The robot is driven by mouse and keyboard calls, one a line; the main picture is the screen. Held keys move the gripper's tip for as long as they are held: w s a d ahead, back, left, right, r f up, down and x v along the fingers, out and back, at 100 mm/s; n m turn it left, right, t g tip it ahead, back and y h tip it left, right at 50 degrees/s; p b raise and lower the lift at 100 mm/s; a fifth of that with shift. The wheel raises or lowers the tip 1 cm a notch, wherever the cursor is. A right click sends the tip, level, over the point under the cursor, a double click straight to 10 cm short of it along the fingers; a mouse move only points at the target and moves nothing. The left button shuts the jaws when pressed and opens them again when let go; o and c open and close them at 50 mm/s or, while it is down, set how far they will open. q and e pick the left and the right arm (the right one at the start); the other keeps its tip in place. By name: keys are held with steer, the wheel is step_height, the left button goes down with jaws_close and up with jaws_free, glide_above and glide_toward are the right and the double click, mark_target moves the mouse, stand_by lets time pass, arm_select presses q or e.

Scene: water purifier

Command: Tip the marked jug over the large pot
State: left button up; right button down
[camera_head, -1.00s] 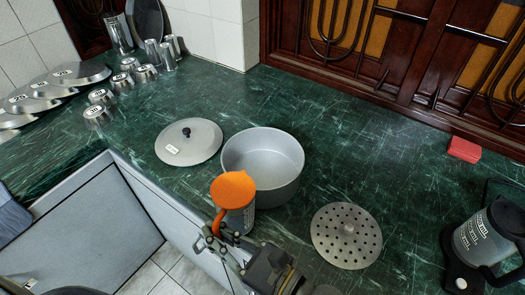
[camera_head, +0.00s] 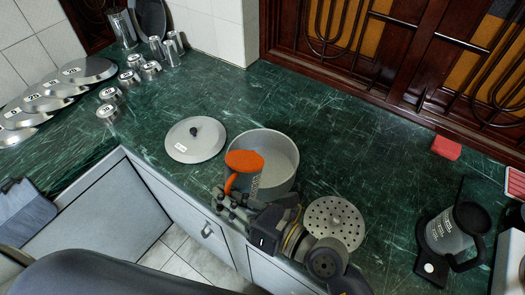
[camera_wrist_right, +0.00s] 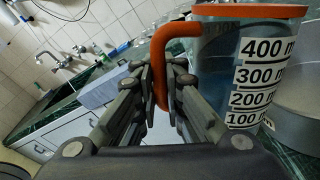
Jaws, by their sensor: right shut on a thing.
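The marked jug (camera_head: 257,186) has an orange top and handle and a clear body; its 400 to 100 ml labels show in the right wrist view (camera_wrist_right: 222,70). My right gripper (camera_head: 232,200) is shut on the orange handle (camera_wrist_right: 161,65). The large grey pot (camera_head: 284,150) stands open on the green counter. In the head view the jug overlaps the pot's near-left rim and part of its opening. The jug looks slightly tilted there; its height above the pot is hard to judge. My left gripper is not in view.
A grey lid (camera_head: 194,145) lies left of the pot. A perforated steamer plate (camera_head: 334,222) lies to its right, partly behind my right arm. A kettle-like jug on a dark base (camera_head: 447,235) and a red block (camera_head: 446,148) are farther right. Metal cups (camera_head: 130,78) stand back left.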

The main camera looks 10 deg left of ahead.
mark_target(230, 178)
steer(key=shift+w+r, duration=0.25)
steer(key=shift+r, duration=0.05)
steer(key=shift+w+d+r+m+p, duration=0.1)
steer(key=shift+w+r+m+p, duration=0.25)
steer(key=shift+r+p, duration=0.25)
steer(key=shift+w+r+m+p, duration=0.2)
steer(key=shift+r+m+p, duration=0.15)
steer(key=shift+p, duration=0.3)
steer(key=shift+w+r+p, duration=0.15)
steer(key=shift+r+p, duration=0.15)
steer(key=shift+p, duration=0.05)
steer(key=shift+r, duration=0.1)
steer(key=shift+w+r+m, duration=0.1)
steer(key=shift+w+m, duration=0.05)
steer(key=shift+m, duration=0.15)
steer(key=shift+w+d+r+m+g+p, duration=0.15)
steer(key=shift+w+r+m+g+p, duration=0.1)
steer(key=shift+w+m+g+p, duration=0.35)
stand_by(1.4)
stand_by(0.5)
